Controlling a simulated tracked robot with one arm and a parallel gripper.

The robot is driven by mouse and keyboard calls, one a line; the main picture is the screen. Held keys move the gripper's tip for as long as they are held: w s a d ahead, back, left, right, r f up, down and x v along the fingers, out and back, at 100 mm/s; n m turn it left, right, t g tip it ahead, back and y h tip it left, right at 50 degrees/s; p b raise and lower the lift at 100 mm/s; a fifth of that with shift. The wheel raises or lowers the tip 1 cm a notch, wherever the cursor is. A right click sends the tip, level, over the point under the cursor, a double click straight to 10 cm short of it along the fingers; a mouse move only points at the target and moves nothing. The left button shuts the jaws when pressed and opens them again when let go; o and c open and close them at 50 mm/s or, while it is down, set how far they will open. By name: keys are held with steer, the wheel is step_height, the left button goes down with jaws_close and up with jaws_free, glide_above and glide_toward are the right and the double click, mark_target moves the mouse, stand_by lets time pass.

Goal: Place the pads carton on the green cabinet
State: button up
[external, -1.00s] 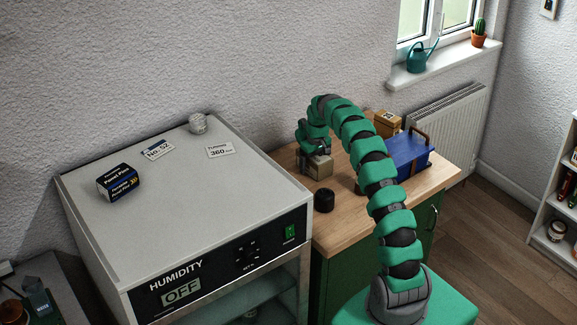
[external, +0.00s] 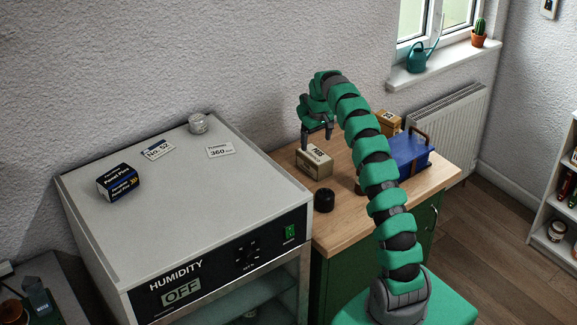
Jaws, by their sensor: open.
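A small tan carton with a pale label on top (external: 314,162), which looks like the pads carton, rests flat on the wooden top of the green cabinet (external: 348,222). Its print is too small to read. My gripper (external: 318,140) is open and empty just above the carton, fingers pointing down, with a small gap to it. A second tan carton (external: 388,122) stands farther back on the same top, partly hidden by my arm.
A dark round cup (external: 324,200) stands in front of the carton. A blue box with a handle (external: 408,153) is at the right of the top. The humidity cabinet (external: 200,220), with a dark panel pins box (external: 118,182) on it, is at the left.

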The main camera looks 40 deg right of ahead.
steer(key=shift+r, duration=0.65)
steer(key=shift+a+r, duration=0.1)
steer(key=shift+r, duration=0.15)
steer(key=s+a+r+t, duration=0.15)
steer(key=a+r, duration=0.25)
steer(key=r, duration=0.6)
steer(key=s+a+r+t+h, duration=0.1)
steer(key=a+r+t, duration=0.25)
steer(key=r, duration=0.55)
steer(key=s+a+r+t, duration=0.15)
steer(key=a+r, duration=0.35)
steer(key=r, duration=0.5)
steer(key=s+a+r+t, duration=0.4)
steer(key=s+a+r, duration=0.1)
steer(key=s+r, duration=0.4)
steer(key=s+a+r+t+y, duration=0.1)
steer(key=s+a+r+t, duration=0.3)
steer(key=s+r, duration=0.5)
step_height(320, 180, up, 4)
steer(key=shift+a+f, duration=0.25)
steer(key=shift+a, duration=0.65)
